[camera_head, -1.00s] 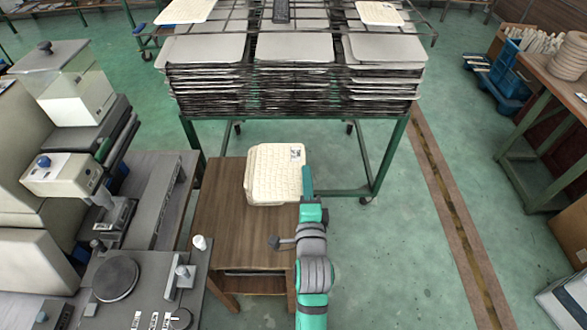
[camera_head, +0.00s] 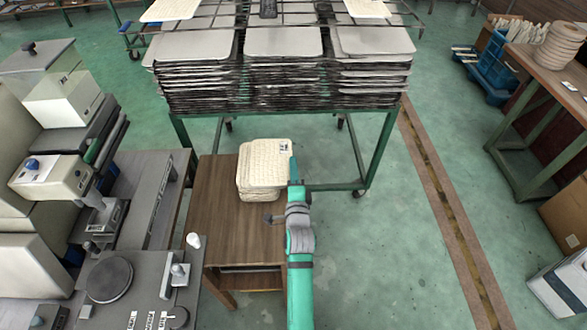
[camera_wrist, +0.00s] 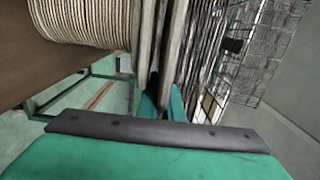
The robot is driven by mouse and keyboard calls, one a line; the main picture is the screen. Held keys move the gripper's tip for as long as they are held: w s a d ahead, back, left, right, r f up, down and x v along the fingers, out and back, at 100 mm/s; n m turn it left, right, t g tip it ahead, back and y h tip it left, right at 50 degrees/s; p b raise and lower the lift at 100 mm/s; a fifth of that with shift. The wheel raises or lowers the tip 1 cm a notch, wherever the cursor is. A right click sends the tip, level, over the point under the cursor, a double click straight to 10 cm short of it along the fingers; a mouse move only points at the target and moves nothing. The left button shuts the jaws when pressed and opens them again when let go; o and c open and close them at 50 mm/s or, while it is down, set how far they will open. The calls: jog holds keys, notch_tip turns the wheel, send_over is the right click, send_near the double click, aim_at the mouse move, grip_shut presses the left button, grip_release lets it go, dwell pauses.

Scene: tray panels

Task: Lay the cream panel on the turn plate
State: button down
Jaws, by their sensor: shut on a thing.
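The cream panel (camera_head: 262,160), with a small printed label at its far right corner, is on top of or just over a cream stack on the wooden table. My gripper (camera_head: 293,172) is at the panel's right edge and shut on it. In the wrist view the fingers (camera_wrist: 162,104) meet thin panel edges beside a thick ribbed cream stack (camera_wrist: 85,22); I cannot tell whether the panel is clear of the stack. The turn plate (camera_head: 110,280) is a dark round disc on the grey bench at lower left, and its top is bare.
The wooden table (camera_head: 225,235) has free room left of and in front of the stack. A green-framed rack (camera_head: 290,112) of stacked grey trays is behind. Grey machines (camera_head: 55,178) crowd the left side.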

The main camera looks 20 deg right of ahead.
jog(key=shift+f, duration=0.5)
jog(key=shift+f, duration=0.1)
jog(key=c, duration=1.9)
grip_release()
